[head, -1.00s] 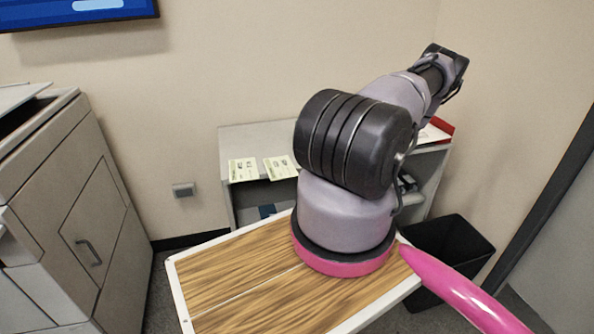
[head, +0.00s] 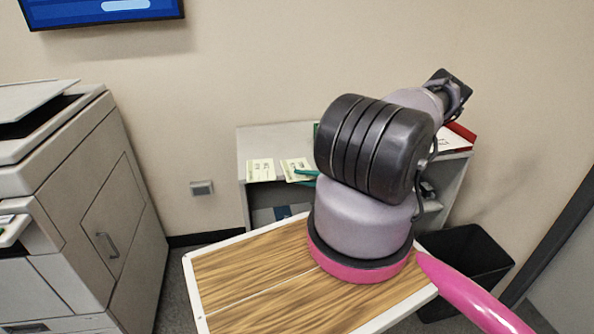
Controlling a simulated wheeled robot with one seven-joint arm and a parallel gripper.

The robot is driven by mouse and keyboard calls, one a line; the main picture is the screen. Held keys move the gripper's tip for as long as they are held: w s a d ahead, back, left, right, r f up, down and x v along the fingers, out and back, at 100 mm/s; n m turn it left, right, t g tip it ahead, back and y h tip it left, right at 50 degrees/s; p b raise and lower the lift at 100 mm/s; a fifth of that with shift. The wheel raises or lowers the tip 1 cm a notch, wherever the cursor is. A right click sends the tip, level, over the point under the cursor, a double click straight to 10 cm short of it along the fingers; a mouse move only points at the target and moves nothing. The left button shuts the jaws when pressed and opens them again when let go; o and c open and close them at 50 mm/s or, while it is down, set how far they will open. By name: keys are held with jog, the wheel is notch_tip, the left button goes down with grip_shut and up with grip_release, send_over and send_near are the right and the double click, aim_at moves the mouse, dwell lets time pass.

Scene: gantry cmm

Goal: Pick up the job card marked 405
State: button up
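Two pale green-yellow cards lie on the top of a grey shelf unit (head: 275,141) near its front edge: a left card (head: 260,170) and a right card (head: 294,166). Their printed marks are too small to read, so I cannot tell which is 405.
A wood-topped table or cart surface (head: 240,284) is in front. A copier (head: 75,200) stands at the left. A red tray (head: 460,135) with paper is on the shelf unit's right end. A black bin (head: 470,255) stands at the right. The shelf top's left end is clear.

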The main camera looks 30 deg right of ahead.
jog(key=shift+w+a, duration=0.2)
grip_shut()
